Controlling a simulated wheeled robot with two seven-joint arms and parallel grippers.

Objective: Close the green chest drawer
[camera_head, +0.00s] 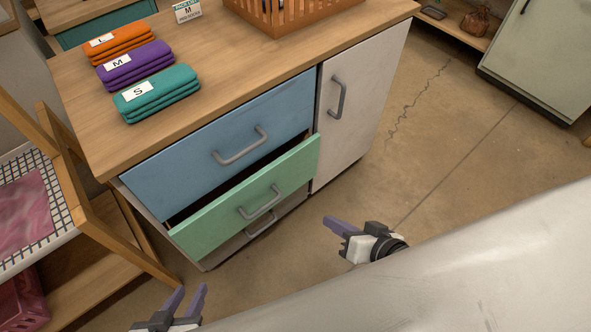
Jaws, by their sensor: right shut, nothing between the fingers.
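The green drawer (224,218) is in the chest under the wooden top, below the blue drawer (190,166). It stands partly open, its front sticking out with a dark gap above it. Its grey handle (259,203) is on the front. My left gripper (188,297) is at the bottom left, open and empty, below and in front of the green drawer, apart from it. My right gripper (331,223) is shut and empty, to the right of the green drawer and apart from it.
A white cabinet door (345,130) is right of the drawers. Folded cloth stacks (158,94) and an orange basket (282,14) sit on the top. A wooden rack (75,180) stands at the left. The floor (420,140) at the right is clear.

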